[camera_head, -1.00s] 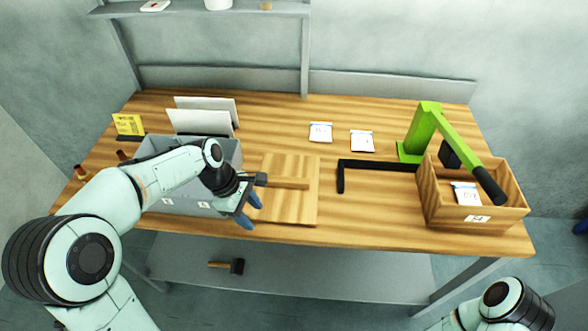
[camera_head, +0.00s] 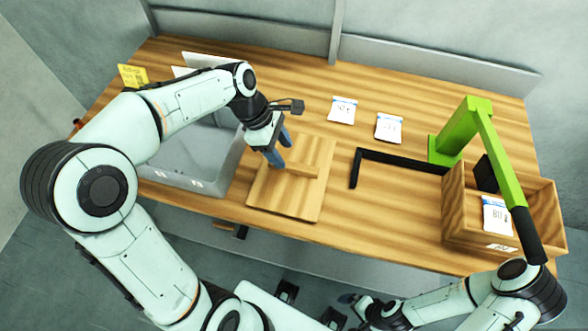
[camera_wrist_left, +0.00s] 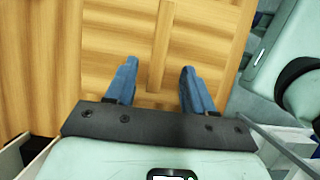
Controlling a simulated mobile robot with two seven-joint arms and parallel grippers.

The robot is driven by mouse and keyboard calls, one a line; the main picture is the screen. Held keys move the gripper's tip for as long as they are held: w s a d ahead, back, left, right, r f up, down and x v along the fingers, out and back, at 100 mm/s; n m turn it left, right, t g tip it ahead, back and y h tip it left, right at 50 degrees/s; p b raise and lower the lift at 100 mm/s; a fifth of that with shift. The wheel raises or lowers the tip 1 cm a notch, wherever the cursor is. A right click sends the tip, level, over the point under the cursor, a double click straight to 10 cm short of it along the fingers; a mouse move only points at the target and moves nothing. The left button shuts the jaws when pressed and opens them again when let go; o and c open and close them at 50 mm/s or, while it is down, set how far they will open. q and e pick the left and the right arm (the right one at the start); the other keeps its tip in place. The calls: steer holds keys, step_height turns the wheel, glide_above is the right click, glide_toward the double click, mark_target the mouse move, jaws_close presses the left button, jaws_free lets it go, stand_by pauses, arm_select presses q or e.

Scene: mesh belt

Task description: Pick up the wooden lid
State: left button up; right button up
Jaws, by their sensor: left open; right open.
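The wooden lid (camera_head: 312,205) is a flat square board with a raised bar handle (camera_head: 302,171), lying on the wooden table beside the grey bin. My left gripper (camera_head: 280,149) is open and empty, above the lid near the left end of the handle. In the left wrist view, its two blue fingers (camera_wrist_left: 157,72) are apart over the lid (camera_wrist_left: 110,40), and the handle (camera_wrist_left: 163,40) runs up the picture between them. Whether the fingers touch the lid I cannot tell. My right gripper (camera_head: 352,302) is low, in front of the table, open, with no object visible in it.
The grey bin (camera_head: 205,160) stands left of the lid, partly behind my left arm. A black L-shaped bar (camera_head: 405,160), two white packets (camera_head: 342,109) and a green lever device (camera_head: 458,130) are to the right. A wooden box (camera_head: 462,225) holds a packet at far right.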

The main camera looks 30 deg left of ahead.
mark_target(293, 165)
arm_select(q)
steer(key=shift+x, duration=3.05)
steer(key=shift+w+d+r, duration=0.1)
jaws_close()
